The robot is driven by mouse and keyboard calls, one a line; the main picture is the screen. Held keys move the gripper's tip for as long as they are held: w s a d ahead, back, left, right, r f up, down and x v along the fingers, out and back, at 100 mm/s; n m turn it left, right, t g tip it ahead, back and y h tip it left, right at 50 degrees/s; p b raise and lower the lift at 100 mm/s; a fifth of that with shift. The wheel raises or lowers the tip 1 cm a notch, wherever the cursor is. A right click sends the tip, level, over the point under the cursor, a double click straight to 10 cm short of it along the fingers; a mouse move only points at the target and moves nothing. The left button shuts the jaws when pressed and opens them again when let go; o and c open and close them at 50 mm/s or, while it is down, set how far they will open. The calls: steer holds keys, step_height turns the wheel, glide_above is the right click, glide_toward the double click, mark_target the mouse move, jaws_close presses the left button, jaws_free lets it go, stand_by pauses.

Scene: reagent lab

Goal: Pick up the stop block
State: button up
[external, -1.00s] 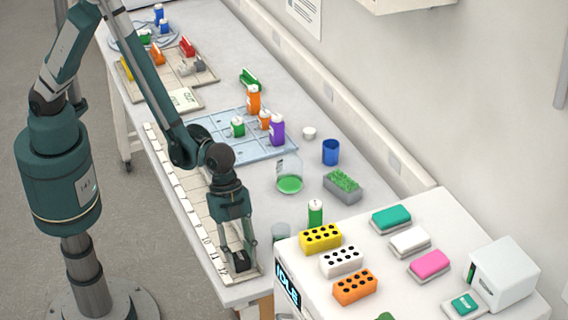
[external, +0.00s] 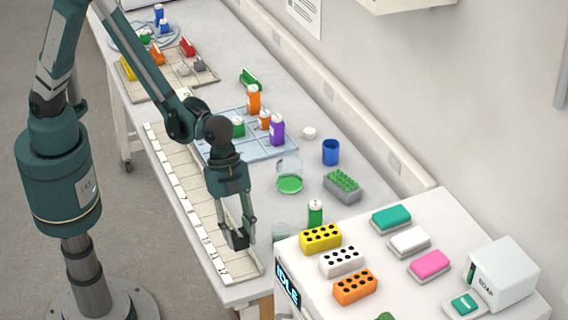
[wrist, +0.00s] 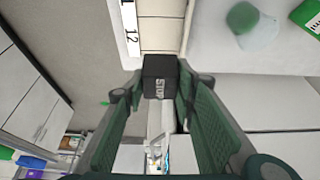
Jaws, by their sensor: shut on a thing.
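The stop block (wrist: 160,77) is a black block with "STOP" in pale letters, seen between my fingers in the wrist view. It also shows in the external view (external: 238,241) at the lower end of my gripper. My gripper (external: 236,236) is shut on the block and holds it above the near end of the numbered tile strip (external: 193,212). In the wrist view my gripper's fingers (wrist: 160,92) stand on either side of the block. The strip's end near number 12 lies beyond it.
A white bench unit (external: 440,230) with yellow, white and orange racks stands at the right. A blue grid tray (external: 270,152) with bottles lies further back.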

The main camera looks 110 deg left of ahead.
steer(key=shift+r, duration=0.5)
